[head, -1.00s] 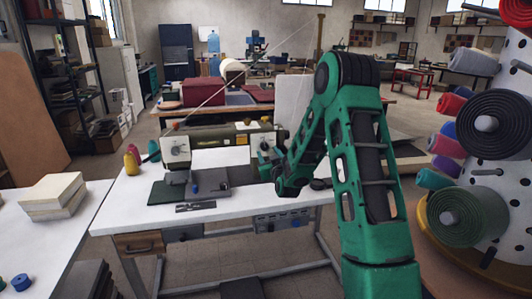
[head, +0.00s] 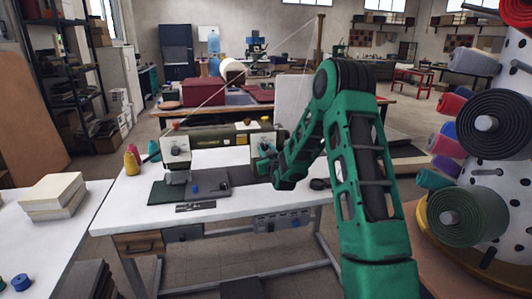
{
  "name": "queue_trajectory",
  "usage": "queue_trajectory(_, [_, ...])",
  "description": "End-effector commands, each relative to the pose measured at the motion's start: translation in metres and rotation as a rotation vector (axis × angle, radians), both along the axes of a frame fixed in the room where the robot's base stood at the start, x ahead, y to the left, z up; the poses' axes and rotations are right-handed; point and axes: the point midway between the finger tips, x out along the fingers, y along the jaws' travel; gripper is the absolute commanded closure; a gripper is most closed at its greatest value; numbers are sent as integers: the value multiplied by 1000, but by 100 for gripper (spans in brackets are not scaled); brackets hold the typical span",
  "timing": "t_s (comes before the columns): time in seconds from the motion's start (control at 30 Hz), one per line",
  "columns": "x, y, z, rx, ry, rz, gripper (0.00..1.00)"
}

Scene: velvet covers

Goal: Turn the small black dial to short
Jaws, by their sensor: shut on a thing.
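The olive-green sewing machine (head: 222,140) stands on the white table, with a round pale dial (head: 175,151) on its left end. My green gripper (head: 264,160) is at the right end of the machine, against the front of its column. Its jaws are shut on the small black dial there. The fingers and the arm hide the dial, so its pointer and markings cannot be read.
The white sewing table (head: 125,200) carries a dark mat (head: 165,192), a small blue object (head: 195,189) and thread cones (head: 132,160) at the left. A rack of fabric rolls (head: 490,125) stands close on the right.

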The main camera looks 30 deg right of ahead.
Motion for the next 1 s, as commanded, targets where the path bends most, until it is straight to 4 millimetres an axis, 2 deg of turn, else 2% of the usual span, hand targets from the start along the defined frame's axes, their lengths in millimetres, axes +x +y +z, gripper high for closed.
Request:
queue_trajectory(0.2, [0, 1, 0, 81, -23, 1, 95])
queue_trajectory(0.47, [0, 1, 0, 87, -26, 1, 94])
queue_trajectory(0.5, [0, 1, 0, 87, -26, 1, 67])
queue_trajectory(0.57, [0, 1, 0, 87, -26, 1, 53])
queue_trajectory(0.87, [-1, 1, 0, 87, -25, 1, 53])
queue_trajectory(1.0, [-9, 3, 1, 86, -26, 1, 53])
